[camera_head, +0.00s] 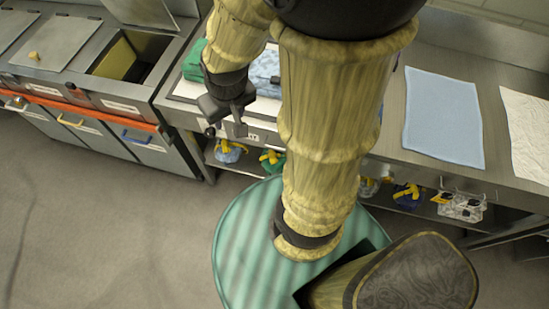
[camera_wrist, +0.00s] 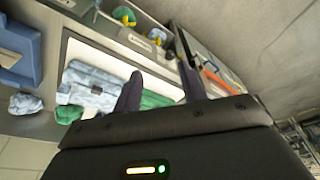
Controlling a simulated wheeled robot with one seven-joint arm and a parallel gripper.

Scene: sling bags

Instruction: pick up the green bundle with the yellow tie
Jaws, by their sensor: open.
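The green bundle with the yellow tie (camera_head: 270,168) sits on the lower shelf under the counter in the head view, partly cut off by my arm at its right. It also shows near the top of the wrist view, with its green cloth (camera_wrist: 120,14) beneath the yellow tie. My gripper (camera_head: 228,128) is at the counter's front edge in the head view, up and left of the bundle and apart from it. In the wrist view, the two dark fingers of my gripper (camera_wrist: 162,82) are spread with nothing held between them.
A pale blue bundle with a yellow tie (camera_head: 228,153) sits left of the green one. Folded blue cloth (camera_wrist: 92,82) and green cloth (camera_wrist: 158,100) lie on the counter. Open floor is at left.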

